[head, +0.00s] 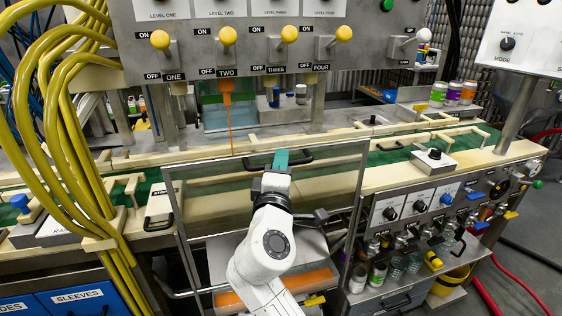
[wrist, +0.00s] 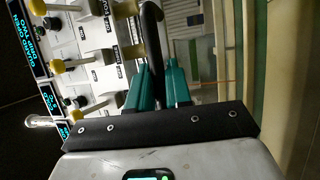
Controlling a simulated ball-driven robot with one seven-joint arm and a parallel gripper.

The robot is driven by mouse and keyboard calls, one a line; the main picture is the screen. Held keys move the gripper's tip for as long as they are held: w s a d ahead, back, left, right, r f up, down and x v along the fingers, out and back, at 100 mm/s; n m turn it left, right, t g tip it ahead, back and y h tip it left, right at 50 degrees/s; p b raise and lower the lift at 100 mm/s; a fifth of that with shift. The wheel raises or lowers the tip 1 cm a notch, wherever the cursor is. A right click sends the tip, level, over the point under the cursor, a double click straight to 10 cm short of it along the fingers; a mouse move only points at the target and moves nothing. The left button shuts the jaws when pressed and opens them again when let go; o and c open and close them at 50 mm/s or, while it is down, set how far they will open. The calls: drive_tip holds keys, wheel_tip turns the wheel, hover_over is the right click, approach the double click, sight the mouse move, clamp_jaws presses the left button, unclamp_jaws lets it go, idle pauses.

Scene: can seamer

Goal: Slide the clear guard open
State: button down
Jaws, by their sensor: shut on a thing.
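The clear guard (head: 215,208) is a see-through panel in a grey metal frame, standing along the front of the machine in the head view. A black handle (head: 300,160) is at its upper edge. My gripper (head: 281,157) has teal fingers at that handle, with my white arm reaching up in front of the guard. In the wrist view the black handle (wrist: 151,45) runs between the two teal fingers of my gripper (wrist: 161,80), which are shut on it. The fingertips hide part of the handle.
Yellow knobs (head: 228,36) line the panel above. Yellow hoses (head: 75,120) hang at the left. An orange nozzle (head: 226,90) hangs behind the guard. A small box with a black knob (head: 434,158) sits on the ledge to the right, above a valve panel (head: 410,205).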

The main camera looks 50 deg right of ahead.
wheel_tip(320, 180, down, 17)
drive_tip(key=b, duration=1.3)
drive_tip(key=c, duration=1.1)
unclamp_jaws()
drive_tip(key=v, duration=1.1)
